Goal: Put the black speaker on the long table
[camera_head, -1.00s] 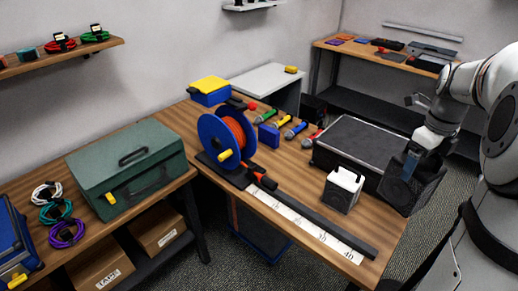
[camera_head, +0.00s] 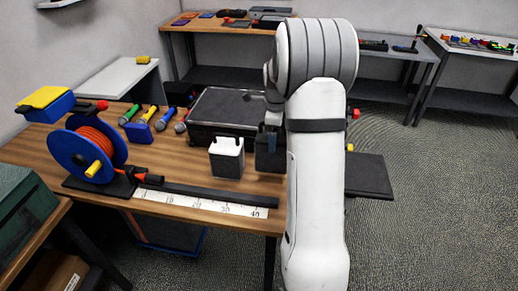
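The black speaker (camera_head: 263,160) is a dark box at the right end of the wooden table (camera_head: 215,214), just right of a small box with a white top. My arm hides its right part. My gripper (camera_head: 271,138) is at the speaker's upper part, with one dark finger in front of its face. It looks shut on the speaker, but the other finger is hidden. I cannot tell whether the speaker's bottom touches the tabletop.
The white-topped box (camera_head: 227,157), a black case (camera_head: 226,108) and a cable reel (camera_head: 88,147) crowd the table. A long wooden bench (camera_head: 205,27) stands at the back; another bench (camera_head: 460,52) is at the right. Open floor (camera_head: 440,200) lies right of my arm.

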